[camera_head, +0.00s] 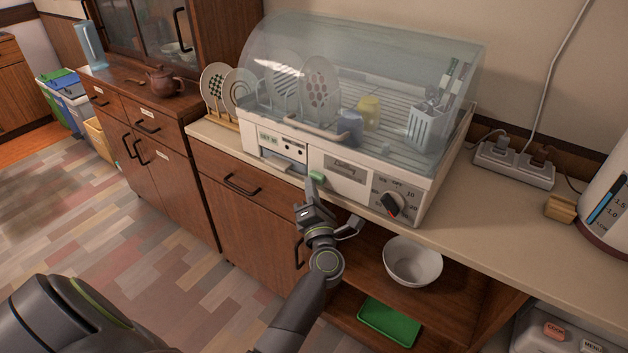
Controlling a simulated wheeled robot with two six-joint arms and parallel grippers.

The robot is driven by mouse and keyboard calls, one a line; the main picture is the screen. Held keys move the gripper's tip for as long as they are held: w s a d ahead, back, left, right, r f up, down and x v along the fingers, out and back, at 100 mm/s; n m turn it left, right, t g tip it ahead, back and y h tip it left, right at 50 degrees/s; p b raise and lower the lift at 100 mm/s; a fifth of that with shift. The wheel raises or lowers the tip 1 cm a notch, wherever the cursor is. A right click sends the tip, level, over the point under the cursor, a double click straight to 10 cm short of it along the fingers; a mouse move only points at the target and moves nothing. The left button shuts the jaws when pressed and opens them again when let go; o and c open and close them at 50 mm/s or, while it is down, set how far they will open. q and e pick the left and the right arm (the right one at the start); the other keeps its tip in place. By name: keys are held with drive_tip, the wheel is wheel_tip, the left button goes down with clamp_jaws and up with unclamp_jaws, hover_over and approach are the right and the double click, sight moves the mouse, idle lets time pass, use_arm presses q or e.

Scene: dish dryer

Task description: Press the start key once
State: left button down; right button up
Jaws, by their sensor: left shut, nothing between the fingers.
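The dish dryer (345,175) stands on the counter with its clear domed lid (400,60) down. Plates, a blue cup, a yellow cup and a utensil holder show inside. Its front panel has a small green key (317,177) low near the middle and a round dial (392,204) with a black and red knob at the right. I cannot read a label on the green key. My left gripper (311,184) is shut and empty, its tip right at the green key. I cannot tell whether it touches the key. My right gripper is not in view.
A white bowl (412,262) and a green tray (389,322) are on the shelves below the counter. A power strip (513,165) and a white kettle (608,215) are at the right. A plate rack (222,118) stands left of the dryer.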

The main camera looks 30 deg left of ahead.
use_arm(q)
drive_tip(key=shift+w, duration=0.5)
idle(0.3)
drive_tip(key=shift+s, duration=0.15)
drive_tip(key=shift+s+p, duration=0.3)
drive_tip(key=shift+s, duration=0.8)
drive_tip(key=s, duration=0.3)
drive_tip(key=s+p, duration=0.1)
drive_tip(key=s, duration=0.1)
drive_tip(key=shift+a, duration=0.25)
idle(0.6)
